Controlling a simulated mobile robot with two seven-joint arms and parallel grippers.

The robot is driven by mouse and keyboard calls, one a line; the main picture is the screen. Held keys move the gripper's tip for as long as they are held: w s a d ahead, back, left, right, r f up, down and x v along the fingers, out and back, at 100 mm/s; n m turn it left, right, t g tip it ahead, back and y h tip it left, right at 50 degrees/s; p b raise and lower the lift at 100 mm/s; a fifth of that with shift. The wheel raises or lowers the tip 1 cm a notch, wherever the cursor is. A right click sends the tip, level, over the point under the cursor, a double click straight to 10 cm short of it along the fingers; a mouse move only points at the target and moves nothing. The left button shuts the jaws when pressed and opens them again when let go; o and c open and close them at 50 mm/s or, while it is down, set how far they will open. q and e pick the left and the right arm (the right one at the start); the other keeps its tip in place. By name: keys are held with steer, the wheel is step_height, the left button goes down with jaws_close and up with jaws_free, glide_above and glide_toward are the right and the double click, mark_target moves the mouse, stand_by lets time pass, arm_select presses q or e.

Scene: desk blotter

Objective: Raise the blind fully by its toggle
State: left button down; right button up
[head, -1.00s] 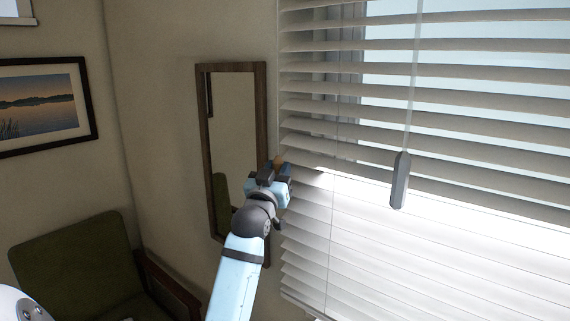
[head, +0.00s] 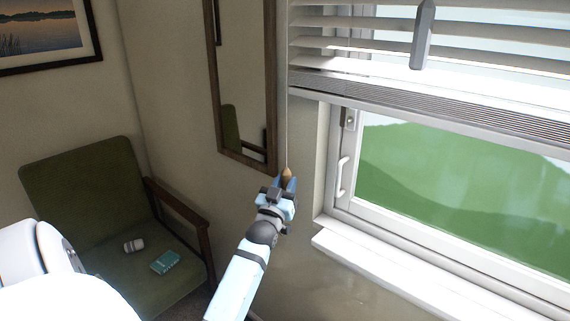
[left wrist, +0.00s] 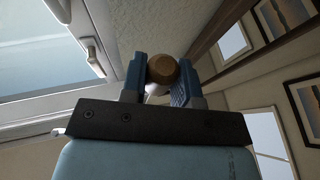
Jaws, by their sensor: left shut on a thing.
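The blind (head: 450,115) hangs across the upper part of the window, its lower slats stacked together above bare glass. The wooden toggle (head: 287,173) hangs on a cord at the blind's left side. My left gripper (head: 287,183) is shut on the toggle, beside the window frame and below the blind's lower edge. In the left wrist view the round brown toggle (left wrist: 163,69) sits between the two blue fingers. A grey tilt wand (head: 423,35) hangs in front of the slats. My right gripper is not in view.
The window sill (head: 400,275) juts out right of my left gripper. A window handle (head: 343,176) is on the frame. A mirror (head: 243,120) hangs on the wall to the left.

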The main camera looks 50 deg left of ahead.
arm_select(q)
step_height(320, 180, down, 9)
steer(key=b, duration=0.2)
steer(key=shift+w+r+b, duration=0.15)
steer(key=shift+b, duration=0.15)
steer(key=shift+a, duration=0.1)
